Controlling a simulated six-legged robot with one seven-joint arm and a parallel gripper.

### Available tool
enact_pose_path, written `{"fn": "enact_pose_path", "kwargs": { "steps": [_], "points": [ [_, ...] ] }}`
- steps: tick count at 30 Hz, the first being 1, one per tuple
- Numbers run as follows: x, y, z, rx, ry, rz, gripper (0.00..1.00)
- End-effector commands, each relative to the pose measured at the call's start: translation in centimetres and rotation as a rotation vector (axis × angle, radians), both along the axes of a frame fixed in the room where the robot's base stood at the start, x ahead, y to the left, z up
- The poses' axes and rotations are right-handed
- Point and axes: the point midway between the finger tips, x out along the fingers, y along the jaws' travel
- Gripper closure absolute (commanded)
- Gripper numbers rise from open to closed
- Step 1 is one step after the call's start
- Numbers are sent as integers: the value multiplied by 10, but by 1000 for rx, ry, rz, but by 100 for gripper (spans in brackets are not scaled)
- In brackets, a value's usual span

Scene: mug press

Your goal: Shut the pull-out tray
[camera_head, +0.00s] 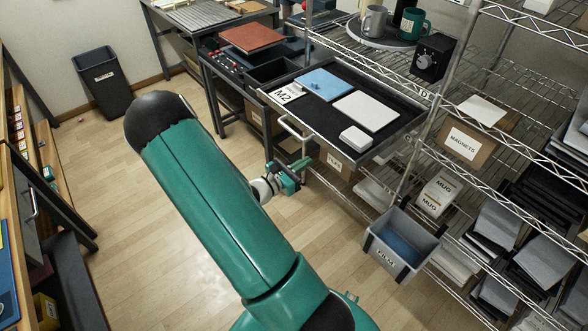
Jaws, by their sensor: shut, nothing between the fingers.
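The pull-out tray (395,134) is a black, shallow tray standing out from the wire shelving, with a metal bar handle (290,128) on its front. On it lie a blue sheet (325,84), a white sheet (367,111), a small white block (355,139) and a card marked M2 (287,94). My gripper (300,176) is shut and empty, in front of the tray and lower in the picture than the handle. It appears apart from the handle. My green arm hides part of the floor and part of the gripper's wrist.
A workbench with a red plate (251,38) stands behind the tray. Wire shelving (450,95) with mugs and boxes fills the right side. A grey bin (402,240) hangs at the shelf's front. A black waste bin (100,82) stands back left. The wooden floor between is clear.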

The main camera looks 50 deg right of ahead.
Motion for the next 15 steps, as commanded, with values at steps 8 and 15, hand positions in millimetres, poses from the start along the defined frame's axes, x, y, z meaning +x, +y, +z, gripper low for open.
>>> {"fn": "enact_pose_path", "kwargs": {
  "steps": [8, 15],
  "points": [
    [-13, -52, 0, 0, 1, -4, 100],
    [-17, -72, 0, 0, 0, -2, 100]
  ]
}}
